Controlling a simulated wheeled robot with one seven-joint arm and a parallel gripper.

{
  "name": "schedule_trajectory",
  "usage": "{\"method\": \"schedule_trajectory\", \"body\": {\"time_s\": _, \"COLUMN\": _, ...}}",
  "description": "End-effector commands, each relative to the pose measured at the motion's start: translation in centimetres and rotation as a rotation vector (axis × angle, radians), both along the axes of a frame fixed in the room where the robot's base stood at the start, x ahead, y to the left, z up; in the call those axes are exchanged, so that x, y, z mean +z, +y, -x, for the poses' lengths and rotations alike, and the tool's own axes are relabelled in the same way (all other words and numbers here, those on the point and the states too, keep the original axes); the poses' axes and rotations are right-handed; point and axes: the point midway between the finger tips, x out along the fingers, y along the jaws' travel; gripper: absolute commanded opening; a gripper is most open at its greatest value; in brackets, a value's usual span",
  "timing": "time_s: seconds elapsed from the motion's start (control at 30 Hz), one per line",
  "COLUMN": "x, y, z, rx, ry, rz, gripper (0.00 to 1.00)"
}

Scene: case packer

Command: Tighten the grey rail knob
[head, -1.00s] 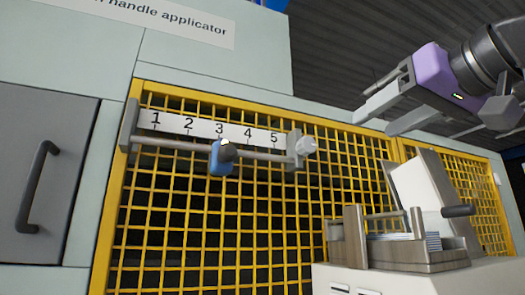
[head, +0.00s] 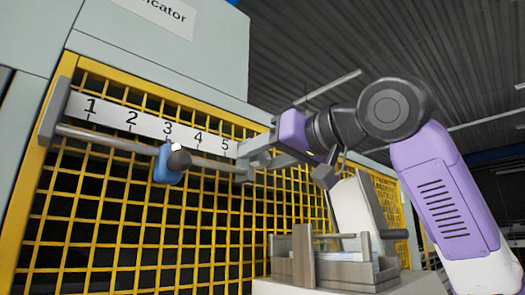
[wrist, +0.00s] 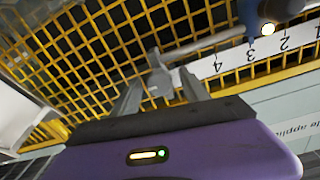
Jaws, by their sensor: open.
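The grey rail knob (wrist: 159,80) sits at the end of the rail past the 5, and in the wrist view it lies between my two fingers. In the head view the knob (head: 262,158) is partly hidden by my fingers. My gripper (head: 258,153) is open, its fingers on either side of the knob; I cannot tell whether they touch it. The rail (head: 110,138) runs along the number plate (head: 150,122) marked 1 to 5. A blue slider (head: 165,168) with a dark round knob (head: 180,159) is on the rail, near the 3.
A yellow mesh guard (head: 120,230) stands right behind the rail. Below my arm is a metal holder (head: 305,262) with a stack in it and a pale upright panel (head: 352,212) behind. The space in front of the mesh, left of the holder, is clear.

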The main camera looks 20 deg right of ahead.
Motion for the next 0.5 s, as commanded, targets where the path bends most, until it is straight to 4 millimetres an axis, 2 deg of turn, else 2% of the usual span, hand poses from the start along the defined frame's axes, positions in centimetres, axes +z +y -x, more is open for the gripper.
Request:
{"method": "schedule_trajectory", "body": {"time_s": 0.3, "x": -0.05, "y": 0.07, "z": -0.28, "rx": -0.001, "ry": 0.000, "rz": 0.000, "gripper": 0.51}}
{"method": "schedule_trajectory", "body": {"time_s": 0.5, "x": -0.04, "y": 0.05, "z": -0.28, "rx": -0.001, "ry": 0.000, "rz": 0.000, "gripper": 0.12}}
